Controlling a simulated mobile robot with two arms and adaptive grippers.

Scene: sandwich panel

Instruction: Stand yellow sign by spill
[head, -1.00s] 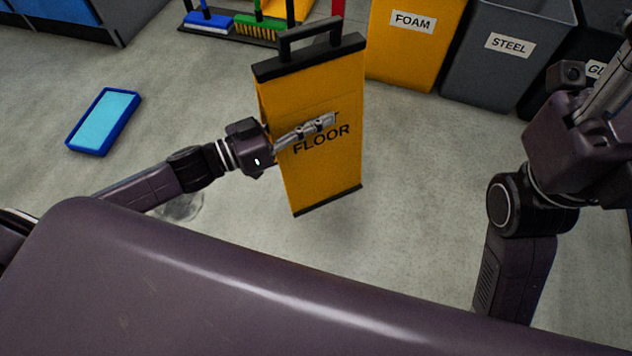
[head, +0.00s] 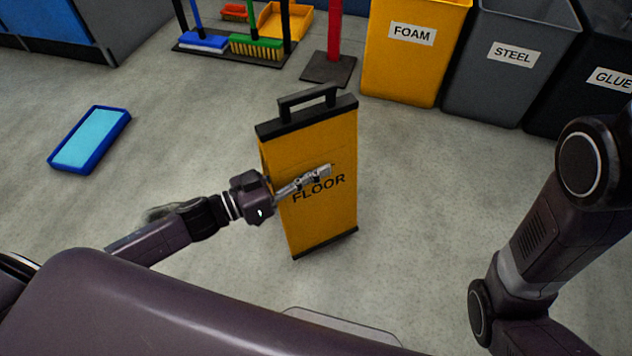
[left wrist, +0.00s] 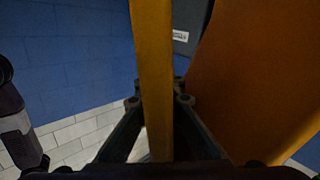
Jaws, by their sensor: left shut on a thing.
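The yellow sign (head: 325,217) is upright and slightly tilted in the head view, with a black handle on top and "FLOOR" on its face. My left gripper (head: 318,176) is shut on the sign, with a finger across its front above the lettering. In the left wrist view a yellow panel of the sign (left wrist: 153,60) runs between the fingers, and a second yellow surface fills the right. I cannot tell whether the sign's base touches the floor. A faint clear spill (head: 162,212) lies behind my left forearm, mostly hidden. My right arm shows at the right, its gripper out of frame.
A blue tray-like pad (head: 68,163) lies on the floor at left. Brushes stand on a dark rack (head: 220,52) at the back. Yellow FOAM (head: 400,70), grey STEEL (head: 490,85) and dark GLUE (head: 575,110) bins line the back right. Floor around the sign is clear.

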